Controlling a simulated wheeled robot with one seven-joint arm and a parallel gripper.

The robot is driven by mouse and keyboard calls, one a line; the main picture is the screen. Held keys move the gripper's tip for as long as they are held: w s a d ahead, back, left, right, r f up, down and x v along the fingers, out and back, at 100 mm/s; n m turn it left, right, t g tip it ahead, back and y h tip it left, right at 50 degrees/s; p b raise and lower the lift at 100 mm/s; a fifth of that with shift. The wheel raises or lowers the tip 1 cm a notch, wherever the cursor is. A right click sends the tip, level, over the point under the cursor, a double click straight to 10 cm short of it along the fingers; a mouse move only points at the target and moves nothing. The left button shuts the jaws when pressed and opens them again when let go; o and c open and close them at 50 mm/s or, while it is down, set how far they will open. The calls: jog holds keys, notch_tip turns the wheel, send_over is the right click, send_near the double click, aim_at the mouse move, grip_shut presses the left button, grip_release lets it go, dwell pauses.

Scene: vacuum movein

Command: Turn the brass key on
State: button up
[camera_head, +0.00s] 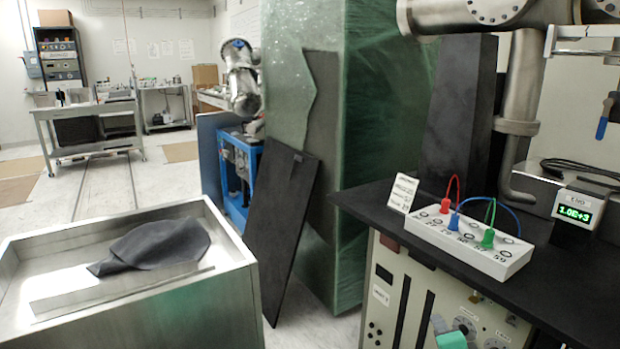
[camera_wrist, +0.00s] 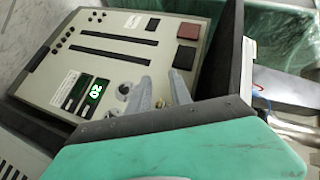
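My gripper (camera_wrist: 163,86) shows its two grey fingers in front of a beige control panel (camera_wrist: 130,22) in the wrist view. The fingers are apart. A small brass-coloured piece (camera_wrist: 160,103), perhaps the key, shows between them; whether they touch it I cannot tell. In the head view, my teal gripper (camera_head: 440,327) is at the bottom edge, in front of the same panel (camera_head: 400,262) under the black bench top. The brass key cannot be made out there. My gripper's teal body covers the lower part of the wrist view.
A round knob (camera_wrist: 123,90) and a lit green display (camera_wrist: 95,93) are beside the fingers. Above the panel, the black bench top (camera_head: 372,205) carries a white box (camera_head: 470,240) with coloured leads. A steel cart (camera_head: 160,318) stands at left, and a dark board (camera_head: 280,220) leans nearby.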

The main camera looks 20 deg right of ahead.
jog(key=w+a+r+n+g+y+p, duration=0.1)
jog(key=w+a+r+n+y+p, duration=0.1)
jog(key=a+r+n+p, duration=0.3)
jog(key=w+a+r+n+g+y+p, duration=0.1)
jog(key=w+a+r+n+y+p, duration=0.2)
jog(key=a, duration=0.4)
jog(key=w+a+r+n+g+y+p, duration=0.1)
jog(key=w+a+r+n+y+p, duration=0.15)
jog(key=a+p, duration=0.35)
jog(key=s+a+r+n+g+p, duration=0.3)
jog(key=s+a+r+n+p, duration=0.1)
jog(key=a+r+n+p, duration=0.1)
jog(key=s+a+r+n+g+p, duration=0.3)
jog(key=a+r+n+p, duration=0.2)
jog(key=a, duration=0.5)
jog(key=v, duration=0.2)
jog(key=shift+r, duration=0.3)
